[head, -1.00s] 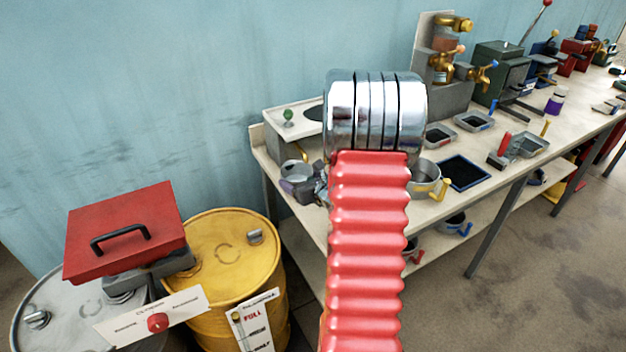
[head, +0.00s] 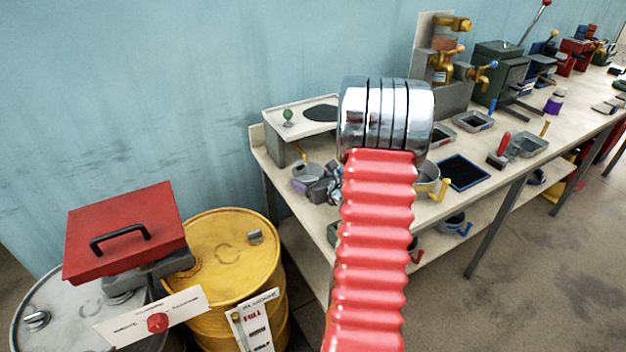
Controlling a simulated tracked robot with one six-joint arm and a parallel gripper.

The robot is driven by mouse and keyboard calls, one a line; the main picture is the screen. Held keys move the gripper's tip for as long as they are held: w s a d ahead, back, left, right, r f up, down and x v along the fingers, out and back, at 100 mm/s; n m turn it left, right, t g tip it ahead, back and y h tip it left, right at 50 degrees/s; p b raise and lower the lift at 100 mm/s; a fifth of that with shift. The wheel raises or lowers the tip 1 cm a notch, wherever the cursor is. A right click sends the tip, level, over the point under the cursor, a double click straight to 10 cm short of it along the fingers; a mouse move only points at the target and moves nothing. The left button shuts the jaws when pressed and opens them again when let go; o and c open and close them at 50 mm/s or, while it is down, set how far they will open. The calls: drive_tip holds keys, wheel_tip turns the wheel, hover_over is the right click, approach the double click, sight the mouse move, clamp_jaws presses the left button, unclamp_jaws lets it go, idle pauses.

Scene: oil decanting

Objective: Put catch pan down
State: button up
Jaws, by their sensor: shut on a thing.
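My gripper (head: 319,191) is small and grey in the head view, low over the near left end of the bench, left of my red bellows-covered arm. It is shut on a round grey catch pan (head: 302,183) with a yellow handle (head: 302,155). The pan is at or just above the bench top; I cannot tell if it touches. The fingertips are too small to make out, and the arm hides what lies to their right.
A white stand with a dark oval (head: 321,113) is just behind the pan. Another grey pan (head: 427,179) and a dark-filled square tray (head: 463,172) sit right of my arm. A yellow drum (head: 220,255) and a red-lidded box (head: 125,228) stand left of the bench.

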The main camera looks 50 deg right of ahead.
drive_tip(key=shift+f, duration=0.1)
drive_tip(key=o, duration=1.2)
drive_tip(key=shift+c, duration=0.2)
drive_tip(key=shift+s, duration=0.1)
drive_tip(key=v, duration=1.2)
